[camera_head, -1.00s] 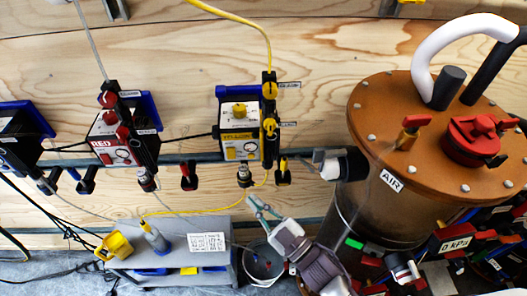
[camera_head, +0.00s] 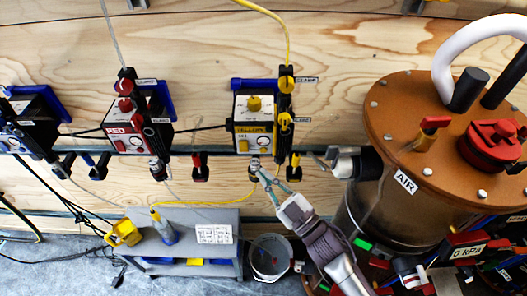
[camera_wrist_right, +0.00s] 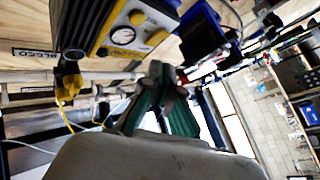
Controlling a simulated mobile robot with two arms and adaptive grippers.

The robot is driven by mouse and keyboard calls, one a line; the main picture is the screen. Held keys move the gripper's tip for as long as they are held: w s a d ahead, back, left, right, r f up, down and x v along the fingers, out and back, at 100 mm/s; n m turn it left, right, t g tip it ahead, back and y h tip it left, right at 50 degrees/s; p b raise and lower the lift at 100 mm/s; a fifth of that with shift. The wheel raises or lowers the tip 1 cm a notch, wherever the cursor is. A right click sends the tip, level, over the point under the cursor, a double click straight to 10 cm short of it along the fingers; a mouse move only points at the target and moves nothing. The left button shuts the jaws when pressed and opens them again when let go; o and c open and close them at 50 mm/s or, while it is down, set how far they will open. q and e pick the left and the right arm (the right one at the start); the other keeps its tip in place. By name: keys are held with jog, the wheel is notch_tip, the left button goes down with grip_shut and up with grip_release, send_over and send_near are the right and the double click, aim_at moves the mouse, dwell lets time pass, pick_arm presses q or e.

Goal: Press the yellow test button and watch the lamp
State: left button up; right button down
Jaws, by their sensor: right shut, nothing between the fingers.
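The yellow unit (camera_head: 253,138) is a box on the wooden wall with a yellow lower panel, a round gauge and a yellow knob (camera_head: 254,104) on top. In the right wrist view its panel (camera_wrist_right: 115,35) is close, at the upper left, with the gauge and small round parts beside it. I cannot tell which small part is the test button or the lamp. My right gripper (camera_head: 262,170) is shut and empty, just below the yellow unit, near the metal fitting under it. Its green-grey fingers (camera_wrist_right: 160,75) point up below the panel. My left gripper is out of view.
A red unit (camera_head: 123,141) and a dark unit (camera_head: 28,125) are to the left. A large brown-lidded tank (camera_head: 400,120) stands close on the right. A grey bench (camera_head: 210,220) and bucket (camera_head: 268,262) are below.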

aim_at(254, 146)
jog(key=shift+w+b, duration=0.3)
jog(key=shift+w, duration=1.8)
jog(key=shift+w, duration=0.4)
jog(key=shift+w, duration=0.4)
dwell(0.4)
jog(key=shift+s, duration=0.85)
